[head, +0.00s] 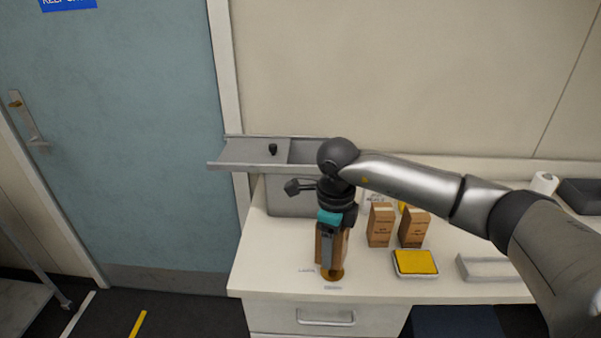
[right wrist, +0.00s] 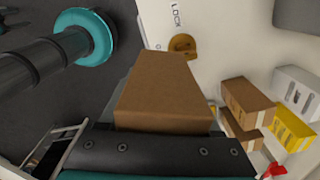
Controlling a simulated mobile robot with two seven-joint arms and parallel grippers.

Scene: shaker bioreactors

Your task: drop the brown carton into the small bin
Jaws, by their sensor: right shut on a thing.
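My right gripper (head: 329,246) is shut on a brown carton (head: 342,248), above the front part of the white counter. In the right wrist view the carton (right wrist: 165,88) fills the middle, past the dark gripper edge (right wrist: 150,152). A round amber piece (head: 333,274) lies on the counter just below and in front of the carton in the head view. A grey box (head: 285,200) stands behind my gripper, partly hidden; I cannot tell if it is the small bin. My left gripper does not show.
Two more brown cartons (head: 380,226) (head: 413,229) stand right of my gripper. A yellow-topped tray (head: 415,262) and a pale tray (head: 485,268) lie near the front edge. A grey shelf (head: 252,153) overhangs the back left. A dark tray (head: 580,194) sits far right.

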